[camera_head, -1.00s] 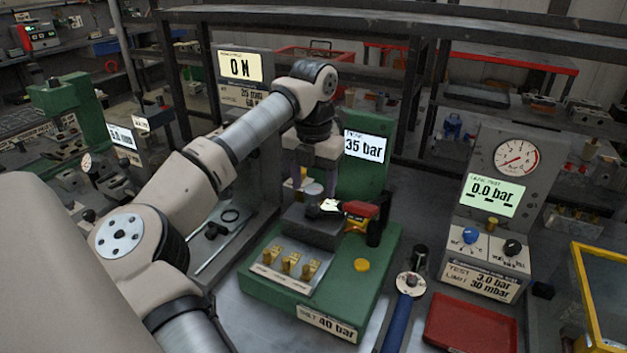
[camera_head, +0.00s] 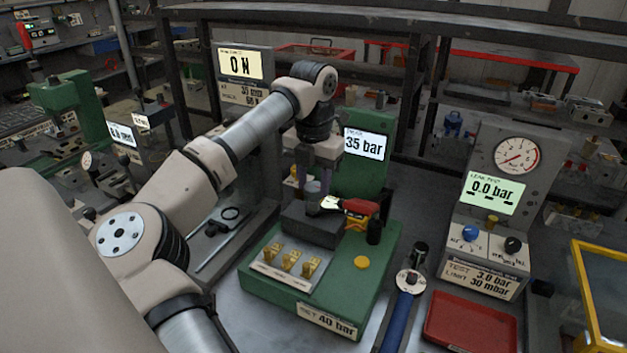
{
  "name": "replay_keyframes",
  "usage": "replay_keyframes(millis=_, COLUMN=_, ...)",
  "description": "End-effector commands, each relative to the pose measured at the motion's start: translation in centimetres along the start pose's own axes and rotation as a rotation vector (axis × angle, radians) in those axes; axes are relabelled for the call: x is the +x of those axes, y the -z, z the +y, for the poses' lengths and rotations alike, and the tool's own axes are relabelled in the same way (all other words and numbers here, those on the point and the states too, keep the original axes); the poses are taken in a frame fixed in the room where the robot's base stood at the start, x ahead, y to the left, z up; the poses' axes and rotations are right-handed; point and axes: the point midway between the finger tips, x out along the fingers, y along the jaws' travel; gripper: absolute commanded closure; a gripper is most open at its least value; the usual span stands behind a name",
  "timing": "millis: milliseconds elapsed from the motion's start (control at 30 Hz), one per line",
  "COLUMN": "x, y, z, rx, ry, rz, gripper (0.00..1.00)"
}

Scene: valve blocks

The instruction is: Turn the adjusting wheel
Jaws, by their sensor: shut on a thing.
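The green test stand (camera_head: 376,270) has a display (camera_head: 366,144) reading 35 bar and a front plate (camera_head: 326,318) reading "SET 40 bar". A dark block (camera_head: 312,229) sits on it. A small grey round part (camera_head: 313,190), apparently the adjusting wheel, stands on top of the block. My gripper (camera_head: 315,182) reaches down from above, its fingers around this part and shut on it. The fingers and the dim light partly hide the wheel, so its angle cannot be read.
Several brass fittings (camera_head: 290,260) stand in front and a yellow button (camera_head: 362,262) is at right.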

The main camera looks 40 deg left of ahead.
Motion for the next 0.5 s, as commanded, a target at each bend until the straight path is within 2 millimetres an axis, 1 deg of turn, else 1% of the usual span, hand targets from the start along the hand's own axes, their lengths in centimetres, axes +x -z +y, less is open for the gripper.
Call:
replay_keyframes(millis=267, x=-0.13, y=-0.04, z=0.03, rx=0.168, ry=-0.002, rz=-0.001, gripper=0.86)
replay_keyframes(millis=500, x=-0.16, y=-0.06, z=0.02, rx=0.391, ry=-0.002, rz=-0.002, gripper=0.86)
